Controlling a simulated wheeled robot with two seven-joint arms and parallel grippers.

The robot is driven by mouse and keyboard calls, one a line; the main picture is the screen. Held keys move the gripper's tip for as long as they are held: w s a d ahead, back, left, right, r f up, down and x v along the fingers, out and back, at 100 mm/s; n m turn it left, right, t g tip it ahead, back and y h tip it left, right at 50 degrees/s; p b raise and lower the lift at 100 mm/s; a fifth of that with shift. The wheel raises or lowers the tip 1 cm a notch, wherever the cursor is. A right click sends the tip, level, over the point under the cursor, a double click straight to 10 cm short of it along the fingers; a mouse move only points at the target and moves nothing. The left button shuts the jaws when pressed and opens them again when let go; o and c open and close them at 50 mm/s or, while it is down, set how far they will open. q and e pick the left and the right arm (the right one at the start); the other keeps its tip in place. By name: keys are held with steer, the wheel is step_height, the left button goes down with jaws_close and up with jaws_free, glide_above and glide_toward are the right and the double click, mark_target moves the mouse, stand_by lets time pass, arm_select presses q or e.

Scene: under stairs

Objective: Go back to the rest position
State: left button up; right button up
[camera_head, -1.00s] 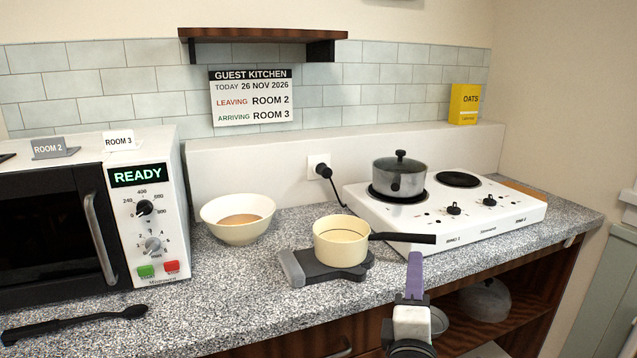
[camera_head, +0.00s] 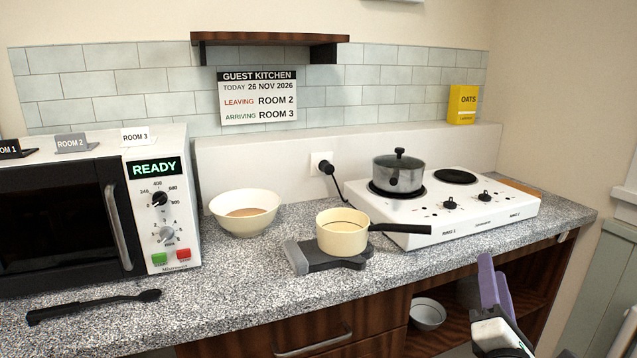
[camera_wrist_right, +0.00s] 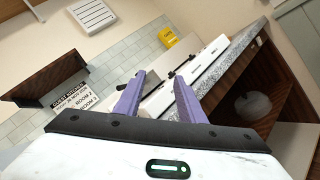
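My right gripper (camera_head: 494,285) is in front of the counter's front edge, at the lower right of the head view, and holds nothing. In the right wrist view its two purple fingers (camera_wrist_right: 158,98) stand apart with a gap between them. The cream saucepan (camera_head: 342,232) with a black handle rests on a dark grey stand (camera_head: 329,262) on the counter, apart from the gripper. My left gripper is not in view.
The speckled counter (camera_head: 235,297) carries a microwave (camera_head: 190,215), a cream bowl (camera_head: 245,212), a black spoon (camera_head: 95,304) and a white hob (camera_head: 470,213) with a lidded grey pot (camera_head: 398,175). Open shelves below hold a metal bowl (camera_head: 427,314). A wall shelf (camera_head: 270,38) hangs above.

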steer(key=s+d+f+m+g+y, duration=0.1)
steer(key=s+f+g, duration=0.15)
steer(key=f, duration=0.55)
steer(key=s+d+f+m+g+y, duration=0.1)
steer(key=s+d+f+m+g, duration=0.15)
steer(key=f, duration=0.45)
steer(key=s+a+f+m+g+y, duration=0.1)
steer(key=s+f+m+g+y, duration=0.15)
steer(key=s+f, duration=0.5)
steer(key=s+a+f+m+g+y, duration=0.1)
steer(key=s+a+f+m+g, duration=0.1)
steer(key=s+f+m, duration=0.5)
steer(key=s+a+f+m+g+y, duration=0.2)
steer(key=s+f+g, duration=0.1)
steer(key=s+f, duration=0.7)
steer(key=s+a+r+m, duration=0.1)
steer(key=a+m, duration=0.4)
steer(key=a, duration=0.7)
steer(key=shift+r+y, duration=0.2)
steer(key=shift+y, duration=0.15)
steer(key=shift+t, duration=0.25)
